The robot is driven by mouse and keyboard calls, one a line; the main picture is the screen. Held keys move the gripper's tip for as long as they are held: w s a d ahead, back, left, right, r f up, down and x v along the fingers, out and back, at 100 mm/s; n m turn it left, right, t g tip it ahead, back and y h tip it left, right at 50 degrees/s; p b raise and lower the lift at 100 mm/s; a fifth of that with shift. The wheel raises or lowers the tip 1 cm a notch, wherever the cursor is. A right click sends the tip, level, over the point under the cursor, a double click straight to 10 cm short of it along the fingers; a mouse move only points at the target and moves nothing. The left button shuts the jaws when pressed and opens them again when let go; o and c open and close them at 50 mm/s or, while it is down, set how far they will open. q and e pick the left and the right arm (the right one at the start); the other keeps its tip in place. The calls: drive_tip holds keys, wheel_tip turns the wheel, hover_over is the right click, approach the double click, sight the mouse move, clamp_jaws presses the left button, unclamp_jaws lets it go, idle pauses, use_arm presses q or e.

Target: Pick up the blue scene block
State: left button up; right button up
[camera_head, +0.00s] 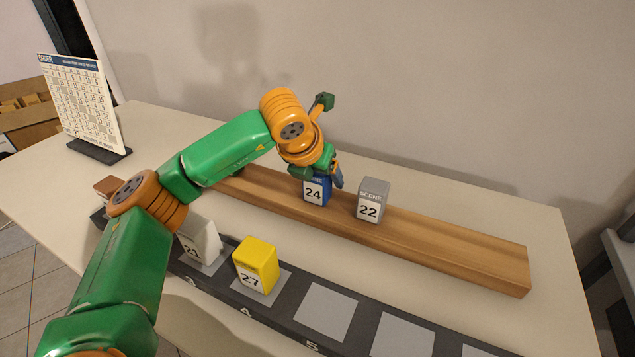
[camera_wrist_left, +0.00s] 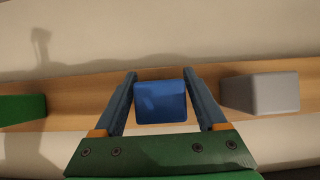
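The blue scene block (camera_head: 316,192), marked 24, stands on the wooden beam (camera_head: 460,242) at the back of the table. My left gripper (camera_head: 325,174) is over it from above and partly hides its top. In the left wrist view the blue block (camera_wrist_left: 160,101) sits between the two fingers of the left gripper (camera_wrist_left: 160,90). Narrow gaps show on both sides, so the fingers look open around it. My right gripper is not in view.
A grey block (camera_head: 371,200) marked 22 stands just right of the blue one. A green block (camera_wrist_left: 20,108) lies to the left. White (camera_head: 200,241) and yellow (camera_head: 256,264) blocks stand on the dark slotted strip (camera_head: 279,315). An order board (camera_head: 80,100) stands at left.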

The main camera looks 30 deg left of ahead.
use_arm(q)
clamp_jaws()
drive_tip(key=shift+r, duration=0.1)
